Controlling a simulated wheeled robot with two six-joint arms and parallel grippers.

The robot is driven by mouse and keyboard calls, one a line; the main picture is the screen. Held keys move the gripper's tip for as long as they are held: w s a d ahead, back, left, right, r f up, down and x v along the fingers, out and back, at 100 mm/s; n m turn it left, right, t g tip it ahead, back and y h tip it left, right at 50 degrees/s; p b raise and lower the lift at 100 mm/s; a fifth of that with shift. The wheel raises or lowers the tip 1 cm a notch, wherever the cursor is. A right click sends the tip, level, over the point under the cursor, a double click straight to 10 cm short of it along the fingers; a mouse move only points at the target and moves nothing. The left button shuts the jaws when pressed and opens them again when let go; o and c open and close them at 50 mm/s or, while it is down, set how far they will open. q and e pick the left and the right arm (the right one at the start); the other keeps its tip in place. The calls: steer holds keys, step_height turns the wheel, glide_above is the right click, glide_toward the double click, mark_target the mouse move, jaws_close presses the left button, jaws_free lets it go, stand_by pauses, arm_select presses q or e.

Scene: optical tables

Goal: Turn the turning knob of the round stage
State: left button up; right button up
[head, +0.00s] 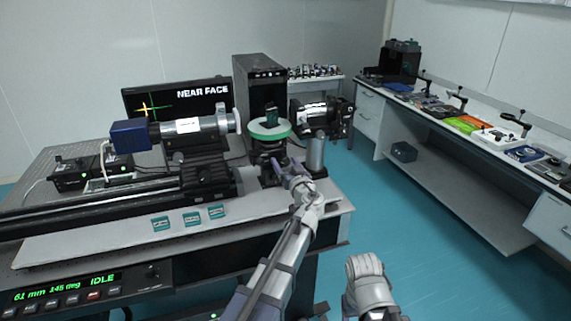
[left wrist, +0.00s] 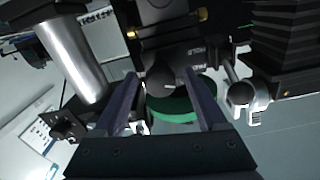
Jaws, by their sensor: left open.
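The round stage (head: 268,130) with a green rim stands on the optical table and carries a small dark block (head: 271,112). Its green disc (left wrist: 180,104) also shows in the left wrist view. A dark round turning knob (left wrist: 163,78) with a pale mark sits below the stage in that view, between the two fingers. My left gripper (head: 290,172) is in front of the stage base, and its fingers (left wrist: 161,90) are open on either side of the knob. I cannot tell whether they touch it.
A silver post (head: 315,153) stands close right of the gripper. A blue and silver tube instrument (head: 180,132) is left of the stage, and a black camera (head: 330,115) right. Teal labelled tiles (head: 191,218) lie in front. A panel (head: 75,292) reads 61 mm, 145 deg, IDLE.

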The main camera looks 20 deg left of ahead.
arm_select(q)
jaws_close()
stand_by(0.7)
